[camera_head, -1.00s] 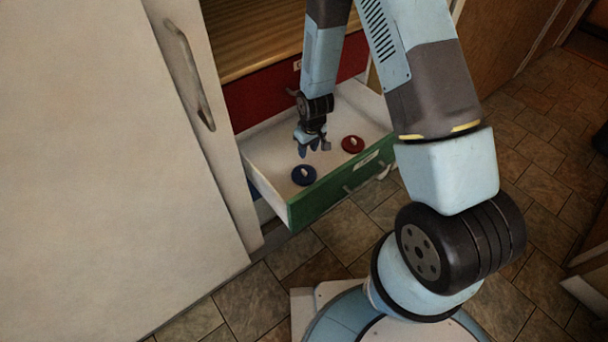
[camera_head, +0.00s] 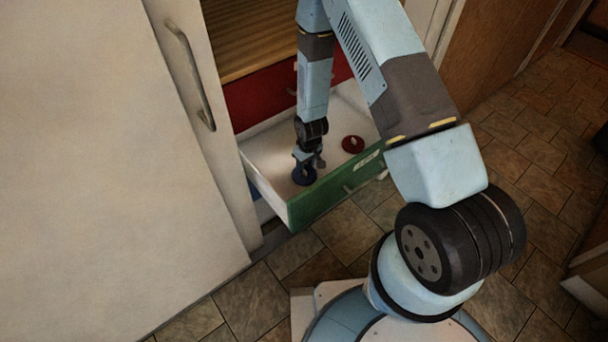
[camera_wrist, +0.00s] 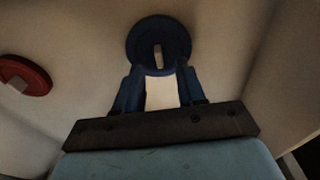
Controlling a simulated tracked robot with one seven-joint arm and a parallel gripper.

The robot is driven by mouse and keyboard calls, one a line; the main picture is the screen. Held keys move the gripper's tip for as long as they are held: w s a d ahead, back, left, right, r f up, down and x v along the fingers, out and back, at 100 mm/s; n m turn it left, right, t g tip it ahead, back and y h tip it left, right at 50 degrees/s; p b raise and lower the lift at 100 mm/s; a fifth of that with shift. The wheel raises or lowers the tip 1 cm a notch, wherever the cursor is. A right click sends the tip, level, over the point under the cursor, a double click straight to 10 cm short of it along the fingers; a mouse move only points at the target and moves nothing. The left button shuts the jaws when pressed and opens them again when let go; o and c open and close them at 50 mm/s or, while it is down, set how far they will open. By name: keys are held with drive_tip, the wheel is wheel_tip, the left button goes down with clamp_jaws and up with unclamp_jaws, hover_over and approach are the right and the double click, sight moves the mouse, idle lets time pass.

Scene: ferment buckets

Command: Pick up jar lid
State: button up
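A round blue jar lid (camera_head: 304,176) with a pale upright knob lies in the open green-fronted drawer; it also shows at the top centre of the wrist view (camera_wrist: 158,34). A round red lid (camera_head: 353,144) lies in the same drawer, farther right; it shows at the left of the wrist view (camera_wrist: 24,76). My gripper (camera_head: 307,163) is down in the drawer just over the blue lid. In the wrist view its two blue fingers (camera_wrist: 159,75) are apart, with the knob in line between their tips. Nothing is held. Whether the fingers touch the lid I cannot tell.
The drawer's green front (camera_head: 340,187) and its white side walls surround the lids closely. A closed red drawer (camera_head: 262,98) sits above. A large cream door (camera_head: 110,150) with a metal handle stands at the left. Tiled floor lies in front.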

sight(305, 171)
drive_tip(key=shift+w+a+f, duration=0.1)
drive_tip(key=shift+w+f, duration=0.1)
drive_tip(key=shift+f, duration=0.8)
drive_tip(key=shift+w+a+f, duration=0.1)
drive_tip(key=shift+w+f, duration=0.1)
drive_tip(key=shift+f, duration=0.8)
drive_tip(key=shift+c, duration=0.2)
clamp_jaws()
